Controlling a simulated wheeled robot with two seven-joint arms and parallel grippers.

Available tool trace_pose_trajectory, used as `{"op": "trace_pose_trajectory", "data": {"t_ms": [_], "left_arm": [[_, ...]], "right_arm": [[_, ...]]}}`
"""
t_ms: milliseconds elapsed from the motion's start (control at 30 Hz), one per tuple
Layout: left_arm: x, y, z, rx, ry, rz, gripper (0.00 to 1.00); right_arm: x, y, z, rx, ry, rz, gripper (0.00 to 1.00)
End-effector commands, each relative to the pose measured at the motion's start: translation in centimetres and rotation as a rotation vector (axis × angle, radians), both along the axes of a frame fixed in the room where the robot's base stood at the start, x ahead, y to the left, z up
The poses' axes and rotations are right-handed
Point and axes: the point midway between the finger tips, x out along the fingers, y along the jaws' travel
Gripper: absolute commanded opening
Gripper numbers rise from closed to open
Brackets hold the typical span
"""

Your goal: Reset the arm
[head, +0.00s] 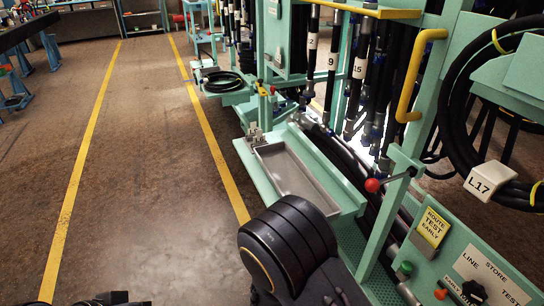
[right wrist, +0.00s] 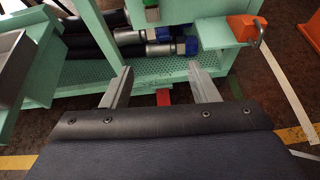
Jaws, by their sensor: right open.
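My right gripper (right wrist: 160,68) shows in the right wrist view with its two grey fingers spread apart and nothing between them. Beyond the fingertips is the green perforated base of the hose rack (right wrist: 88,72), with dark hoses and metal fittings (right wrist: 160,50) lying on it. My black right arm (head: 290,245) rises from the bottom of the head view, beside the rack; its gripper is not visible there. Only a dark sliver shows at the bottom left of the head view, and my left gripper is not visible.
The green rack holds a grey tray (head: 290,178), a red-knobbed lever (head: 373,185), a yellow handle (head: 415,75) and hanging hoses. A coiled hose (head: 490,110) tagged L17 hangs at right. An orange block (right wrist: 246,27) sits on a ledge. Open floor (head: 150,170) lies left.

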Motion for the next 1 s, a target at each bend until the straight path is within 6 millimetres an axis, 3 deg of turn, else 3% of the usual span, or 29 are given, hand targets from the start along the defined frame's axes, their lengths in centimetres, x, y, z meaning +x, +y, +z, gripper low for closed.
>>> {"op": "trace_pose_trajectory", "data": {"t_ms": [333,567,767,1000], "left_arm": [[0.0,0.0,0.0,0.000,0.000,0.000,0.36],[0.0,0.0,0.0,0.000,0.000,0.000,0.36],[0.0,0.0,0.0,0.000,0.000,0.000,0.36],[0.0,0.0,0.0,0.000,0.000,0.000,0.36]], "right_arm": [[-1.6,-1.3,1.3,0.169,-0.026,-0.194,0.54],[-3.7,-2.5,3.0,0.375,-0.071,-0.435,0.54],[-6.5,-3.4,5.7,0.671,-0.161,-0.775,0.54],[-9.7,-3.8,10.3,1.083,-0.348,-1.215,0.54]]}}
